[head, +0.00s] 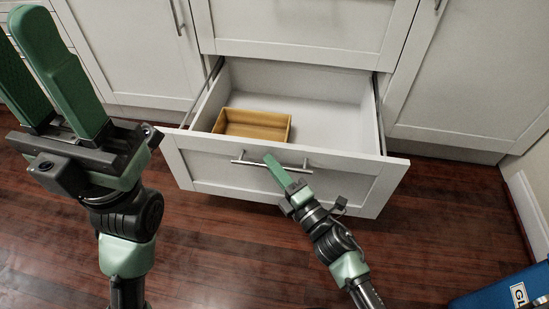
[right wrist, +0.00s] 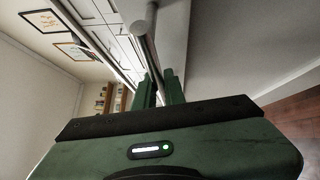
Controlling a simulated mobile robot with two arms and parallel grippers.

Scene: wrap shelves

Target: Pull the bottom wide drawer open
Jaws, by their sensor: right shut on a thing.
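The bottom wide drawer (head: 215,173) stands pulled out from the white cabinet, its inside showing. Its bar handle (head: 240,161) runs across the top part of its front. My right gripper (head: 270,160) is shut on the handle in the head view. In the right wrist view the handle bar (right wrist: 143,30) passes between the green fingers (right wrist: 160,85). My left gripper (head: 62,75) is raised at the upper left, apart from the drawer and closer to the camera, with its two green fingers spread and nothing seen between them.
A wooden box (head: 253,124) lies inside the drawer at its left; the drawer's right part is empty. Another drawer (head: 300,25) above is closed. Cabinet doors flank both sides. A blue case (head: 495,296) sits on the floor at the lower right. The dark wood floor before the drawer is clear.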

